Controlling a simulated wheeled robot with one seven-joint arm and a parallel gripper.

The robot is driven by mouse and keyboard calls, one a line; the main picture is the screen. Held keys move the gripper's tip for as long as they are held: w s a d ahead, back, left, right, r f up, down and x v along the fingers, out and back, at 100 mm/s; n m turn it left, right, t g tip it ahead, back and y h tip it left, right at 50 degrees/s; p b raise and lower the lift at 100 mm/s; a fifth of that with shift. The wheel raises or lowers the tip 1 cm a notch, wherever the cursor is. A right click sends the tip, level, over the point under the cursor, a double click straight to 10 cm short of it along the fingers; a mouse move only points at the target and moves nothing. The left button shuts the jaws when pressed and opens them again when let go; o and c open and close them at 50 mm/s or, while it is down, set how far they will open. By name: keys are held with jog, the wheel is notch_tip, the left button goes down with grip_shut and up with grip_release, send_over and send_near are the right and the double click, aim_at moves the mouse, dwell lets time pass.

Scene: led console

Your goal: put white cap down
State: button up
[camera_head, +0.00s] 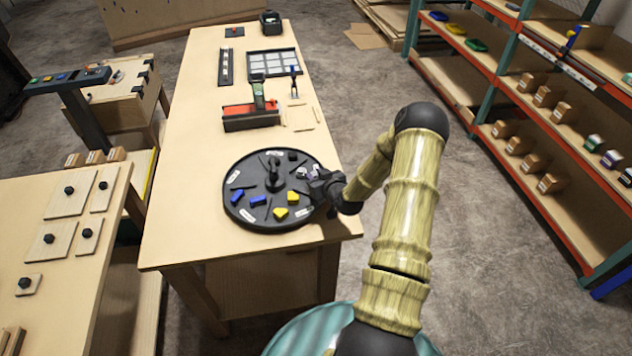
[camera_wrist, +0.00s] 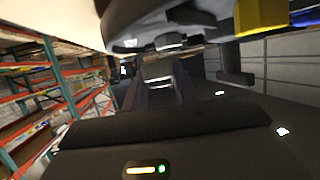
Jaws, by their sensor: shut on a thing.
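A round black tray (camera_head: 237,208) with dividers and a central black knob (camera_head: 274,180) sits near the front end of the long wooden table. My gripper (camera_head: 314,182) is at the tray's right rim, low and close to it. In the wrist view my gripper (camera_wrist: 158,85) is shut on a small pale grey-white piece, seemingly the white cap (camera_wrist: 158,72). In the head view a small whitish piece (camera_head: 302,172) shows just beside the fingertips, partly hidden. Whether the cap touches the tray is hard to tell.
Yellow pieces (camera_head: 281,213), blue pieces (camera_head: 258,200) and black pieces (camera_head: 292,156) lie in other tray compartments. A red-topped box (camera_head: 251,116) and a gridded tray (camera_head: 273,64) stand farther back. A shelf rack (camera_head: 540,100) is at right.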

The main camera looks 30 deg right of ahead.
jog(key=shift+a+f+p, duration=0.1)
jog(key=shift+f+p, duration=0.25)
jog(key=shift+f, duration=1.2)
jog(key=shift+f, duration=0.1)
jog(key=shift+f, duration=0.1)
jog(key=o, duration=0.9)
jog(key=shift+o, duration=0.2)
jog(key=shift+r, duration=0.25)
jog(key=shift+s, duration=0.35)
jog(key=b+v, duration=0.3)
jog(key=v, duration=0.8)
